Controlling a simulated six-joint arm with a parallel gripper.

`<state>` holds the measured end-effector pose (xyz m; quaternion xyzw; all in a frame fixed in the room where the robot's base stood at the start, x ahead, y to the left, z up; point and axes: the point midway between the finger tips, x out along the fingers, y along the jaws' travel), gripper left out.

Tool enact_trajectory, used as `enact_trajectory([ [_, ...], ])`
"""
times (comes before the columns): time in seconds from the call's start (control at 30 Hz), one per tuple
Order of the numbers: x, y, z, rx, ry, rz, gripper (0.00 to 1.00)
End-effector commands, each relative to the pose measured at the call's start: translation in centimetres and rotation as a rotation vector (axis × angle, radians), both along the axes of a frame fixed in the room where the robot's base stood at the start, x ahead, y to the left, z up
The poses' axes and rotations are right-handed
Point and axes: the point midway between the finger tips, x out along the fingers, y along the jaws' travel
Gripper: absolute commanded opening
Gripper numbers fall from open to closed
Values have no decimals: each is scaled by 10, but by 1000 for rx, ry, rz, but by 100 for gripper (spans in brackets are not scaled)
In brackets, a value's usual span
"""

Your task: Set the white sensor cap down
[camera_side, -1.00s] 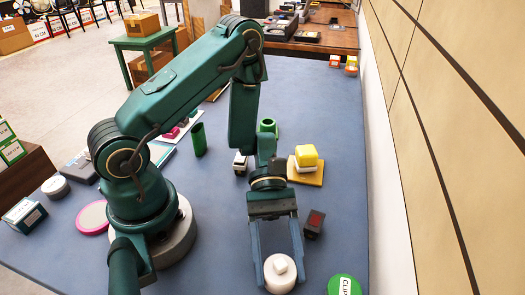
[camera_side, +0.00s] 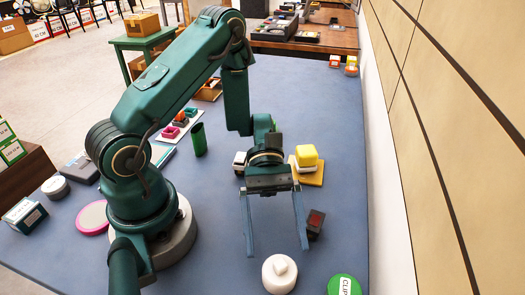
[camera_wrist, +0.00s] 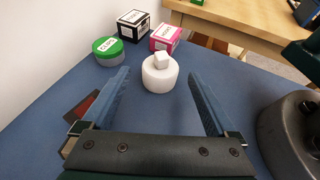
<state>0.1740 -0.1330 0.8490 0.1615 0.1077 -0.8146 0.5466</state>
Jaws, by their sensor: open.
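The white sensor cap (camera_side: 280,274), a round white piece with a small block-like knob on top, stands upright on the blue table near the front edge of the side view. It also shows in the wrist view (camera_wrist: 160,77), ahead of the fingers. My gripper (camera_side: 277,251) is open and empty. Its two blue fingers are spread wide and point toward the cap, with their tips just behind it in the side view. The cap appears clear of both fingers.
A dark block with a red face (camera_side: 315,222) sits close beside my right-hand finger. A green-lidded tin (camera_side: 344,285) stands right of the cap. Black (camera_wrist: 133,25) and pink (camera_wrist: 165,38) boxes stand beyond the cap.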

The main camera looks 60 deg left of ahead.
Motion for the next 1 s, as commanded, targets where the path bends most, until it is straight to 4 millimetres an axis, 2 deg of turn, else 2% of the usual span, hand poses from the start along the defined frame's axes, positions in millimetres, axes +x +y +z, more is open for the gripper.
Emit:
enact_trajectory([
  [0.03, 6, 12, 4, 3, -7, 8, 93],
  [0.2, 17, 42, 17, 6, -4, 4, 93],
  [0.4, 25, 60, 26, 3, -1, 1, 93],
  [0.57, 25, 65, 31, 22, -21, -21, 93],
  [0.67, 22, 65, 39, 78, -89, -74, 93],
  [1.0, 1, 70, 73, 396, -510, -392, 93],
])
